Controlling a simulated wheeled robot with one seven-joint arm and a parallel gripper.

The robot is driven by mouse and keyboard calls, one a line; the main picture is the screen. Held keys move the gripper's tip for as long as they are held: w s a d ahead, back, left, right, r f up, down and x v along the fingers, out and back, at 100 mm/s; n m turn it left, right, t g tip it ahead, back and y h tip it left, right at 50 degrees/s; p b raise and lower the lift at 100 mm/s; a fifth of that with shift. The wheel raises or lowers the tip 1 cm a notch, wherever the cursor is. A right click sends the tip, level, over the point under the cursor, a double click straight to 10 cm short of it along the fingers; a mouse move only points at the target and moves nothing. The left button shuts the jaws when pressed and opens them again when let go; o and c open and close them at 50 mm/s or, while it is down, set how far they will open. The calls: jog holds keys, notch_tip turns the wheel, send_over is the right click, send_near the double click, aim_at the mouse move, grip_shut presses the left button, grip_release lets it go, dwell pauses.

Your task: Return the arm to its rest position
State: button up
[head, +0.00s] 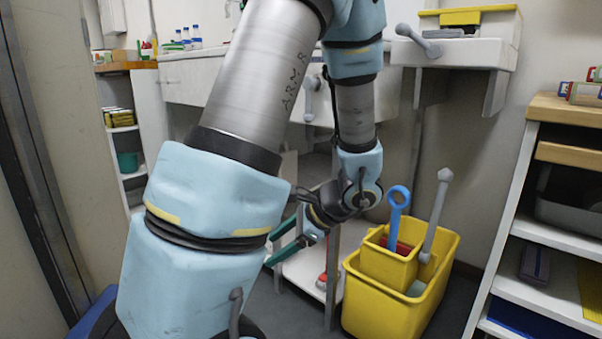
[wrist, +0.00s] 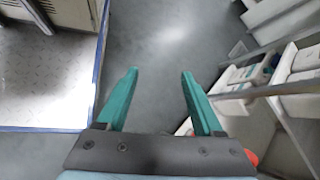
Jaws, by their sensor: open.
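My arm crosses the head view, with pale blue covers and grey metal links. My gripper (head: 270,250) points to the lower left in the head view, in front of a low white shelf (head: 305,269) and left of a yellow bucket (head: 386,304). In the wrist view my gripper (wrist: 159,73) shows two teal fingers spread wide apart. Nothing is between them, and grey floor (wrist: 160,45) lies beyond. Part of the gripper body is hidden behind my arm in the head view.
A blue-handled tool (head: 399,205) and a grey-handled one (head: 436,215) stand up from the yellow bucket. A white shelf unit (head: 510,235) stands at the right. Shelving with white and teal containers (wrist: 250,75) is close to the right finger in the wrist view.

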jog(key=s+a+r+n+g+h+p, duration=0.25)
jog(key=s+n+h, duration=0.25)
jog(key=n, duration=0.4)
notch_tip(320, 180, up, 42)
jog(key=w+n+t+h+p, duration=0.1)
jog(key=n+h+p, duration=0.2)
jog(key=p, duration=3.6)
jog(key=n, duration=0.3)
jog(key=shift+d+n+h, duration=0.25)
jog(key=shift+n+h, duration=0.15)
jog(key=shift+f, duration=0.1)
jog(key=shift+c, duration=0.2)
